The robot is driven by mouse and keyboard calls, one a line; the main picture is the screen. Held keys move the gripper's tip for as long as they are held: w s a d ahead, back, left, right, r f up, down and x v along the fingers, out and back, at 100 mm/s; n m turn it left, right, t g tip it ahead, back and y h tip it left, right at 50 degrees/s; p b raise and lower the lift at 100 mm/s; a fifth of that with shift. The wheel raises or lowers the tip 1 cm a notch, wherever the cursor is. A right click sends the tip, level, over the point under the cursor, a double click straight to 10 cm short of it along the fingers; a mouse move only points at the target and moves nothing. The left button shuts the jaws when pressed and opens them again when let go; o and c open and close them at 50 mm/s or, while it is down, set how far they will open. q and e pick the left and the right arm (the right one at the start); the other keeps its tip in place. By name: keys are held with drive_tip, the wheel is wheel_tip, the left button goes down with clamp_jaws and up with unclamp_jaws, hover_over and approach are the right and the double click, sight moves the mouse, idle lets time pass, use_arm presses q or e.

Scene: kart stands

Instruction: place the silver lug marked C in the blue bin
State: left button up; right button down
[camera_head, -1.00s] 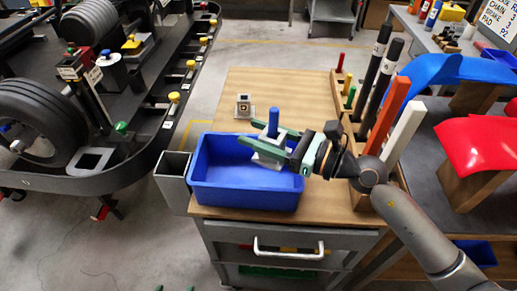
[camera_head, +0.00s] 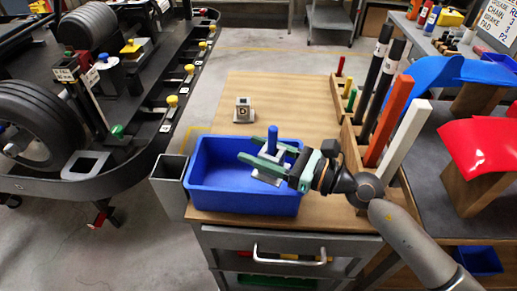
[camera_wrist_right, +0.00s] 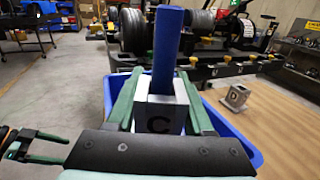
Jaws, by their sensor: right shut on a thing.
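The silver lug marked C (camera_wrist_right: 160,118) has a blue post (camera_wrist_right: 167,50) standing up from it. It is held between the green fingers of my right gripper (camera_head: 262,162), which is shut on it. In the head view the lug (camera_head: 268,172) and its post are over the right half of the blue bin (camera_head: 243,203), close to its opening. The fingers hide part of the lug. I cannot tell whether it touches the bin's floor. The visible bin floor is empty. My left gripper (camera_wrist_right: 45,148) shows at the wrist view's left edge, its green fingers apart and empty.
A second silver lug, marked D (camera_head: 243,110), stands on the wooden top (camera_head: 290,100) behind the bin. An open grey metal box (camera_head: 170,183) is beside the bin's left side. A rack with black, orange and white bars (camera_head: 388,120) stands to the right.

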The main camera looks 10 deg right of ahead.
sight(282, 158)
drive_tip(key=shift+c, duration=1.4)
unclamp_jaws()
use_arm(q)
drive_tip(key=shift+w+r, duration=0.1)
drive_tip(key=shift+r, duration=0.05)
use_arm(e)
drive_tip(key=shift+r, duration=0.1)
